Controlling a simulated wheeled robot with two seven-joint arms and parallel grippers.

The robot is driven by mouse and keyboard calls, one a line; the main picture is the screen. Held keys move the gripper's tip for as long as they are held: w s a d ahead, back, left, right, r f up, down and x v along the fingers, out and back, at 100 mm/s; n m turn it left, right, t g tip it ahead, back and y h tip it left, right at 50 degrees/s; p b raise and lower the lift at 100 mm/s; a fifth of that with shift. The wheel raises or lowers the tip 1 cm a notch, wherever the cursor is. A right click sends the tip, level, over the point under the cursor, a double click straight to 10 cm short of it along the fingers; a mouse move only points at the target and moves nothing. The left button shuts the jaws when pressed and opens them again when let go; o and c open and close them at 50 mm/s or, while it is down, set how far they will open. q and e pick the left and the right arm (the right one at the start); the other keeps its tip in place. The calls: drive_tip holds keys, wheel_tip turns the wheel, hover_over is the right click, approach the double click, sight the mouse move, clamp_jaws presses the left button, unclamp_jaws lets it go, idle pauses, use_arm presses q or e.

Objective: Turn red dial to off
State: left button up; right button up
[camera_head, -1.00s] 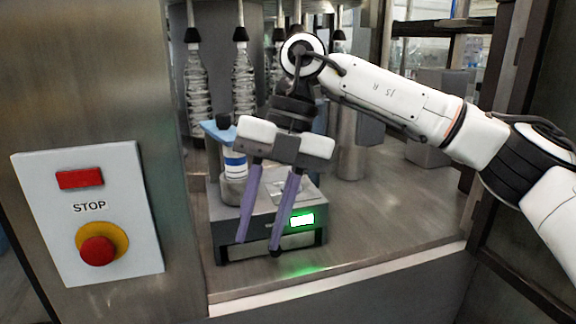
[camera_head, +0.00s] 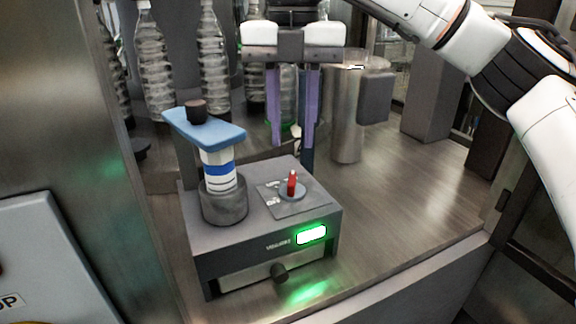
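The red dial (camera_head: 292,184) stands on a small grey plate on top of the dark labeller box (camera_head: 222,250). Its lettering is too small to read. A green display (camera_head: 311,234) glows on the box's front. My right gripper (camera_head: 292,140) hangs above and behind the dial, its two purple fingers pointing down and spread apart with nothing between them. It is apart from the dial. My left gripper is not in view.
A blue-topped post with a dark knob (camera_head: 205,130) rises from the box left of the dial. A metal cylinder (camera_head: 346,115) stands behind right. The metal deck (camera_head: 410,200) at right is clear.

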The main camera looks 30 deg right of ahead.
sight(292, 178)
wheel_tip(292, 178, down, 8)
clamp_jaws()
idle(0.5)
